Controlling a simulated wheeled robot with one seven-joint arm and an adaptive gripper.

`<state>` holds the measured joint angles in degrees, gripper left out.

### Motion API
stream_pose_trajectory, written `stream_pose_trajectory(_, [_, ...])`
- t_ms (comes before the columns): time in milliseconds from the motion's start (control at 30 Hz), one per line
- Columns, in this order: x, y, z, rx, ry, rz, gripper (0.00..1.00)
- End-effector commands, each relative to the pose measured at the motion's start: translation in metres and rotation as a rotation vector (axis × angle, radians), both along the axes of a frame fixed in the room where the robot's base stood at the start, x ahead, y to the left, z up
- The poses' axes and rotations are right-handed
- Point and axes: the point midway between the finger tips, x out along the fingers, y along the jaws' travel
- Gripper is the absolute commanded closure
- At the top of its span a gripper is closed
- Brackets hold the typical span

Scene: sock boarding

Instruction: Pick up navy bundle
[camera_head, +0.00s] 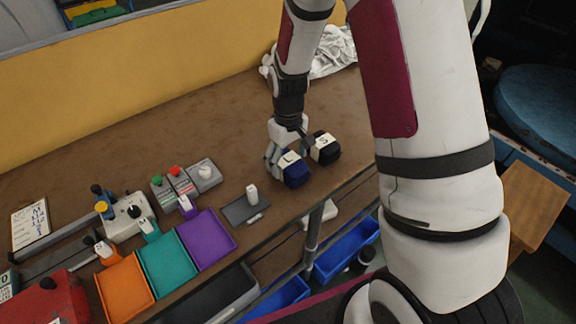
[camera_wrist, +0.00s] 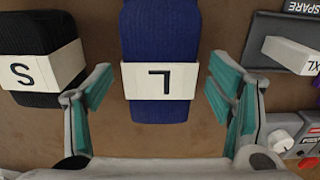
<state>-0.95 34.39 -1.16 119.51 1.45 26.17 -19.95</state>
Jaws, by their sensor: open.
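The navy bundle (camera_head: 294,174) lies on the brown bench with a white band around it. In the wrist view the navy bundle (camera_wrist: 159,38) stands in the middle, its band (camera_wrist: 160,81) marked with an L that reads upside down. My gripper (camera_wrist: 157,92) is open, with one teal-padded finger on each side of the bundle and a visible gap on both sides. In the head view my gripper (camera_head: 281,162) is at the bundle, and part of it is hard to make out.
A black bundle (camera_head: 325,149) with an S band lies close beside the navy one; it also shows in the wrist view (camera_wrist: 38,100). A grey tray (camera_head: 238,213) with a white block is on the other side. Purple (camera_head: 207,240), teal (camera_head: 166,266) and orange (camera_head: 124,290) trays lie farther left.

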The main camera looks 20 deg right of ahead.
Motion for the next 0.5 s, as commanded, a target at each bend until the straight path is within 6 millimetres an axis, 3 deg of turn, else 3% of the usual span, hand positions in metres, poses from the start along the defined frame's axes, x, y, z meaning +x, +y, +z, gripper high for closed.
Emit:
stream_pose_trajectory(133, [0.0005,0.0,-0.0132,0.0,0.0,0.0,0.25])
stream_pose_trajectory(367, [0.0008,0.0001,-0.0143,0.0,-0.001,0.0,0.25])
stream_pose_trajectory(500, [0.0008,0.0001,-0.0141,0.0,-0.001,0.0,0.52])
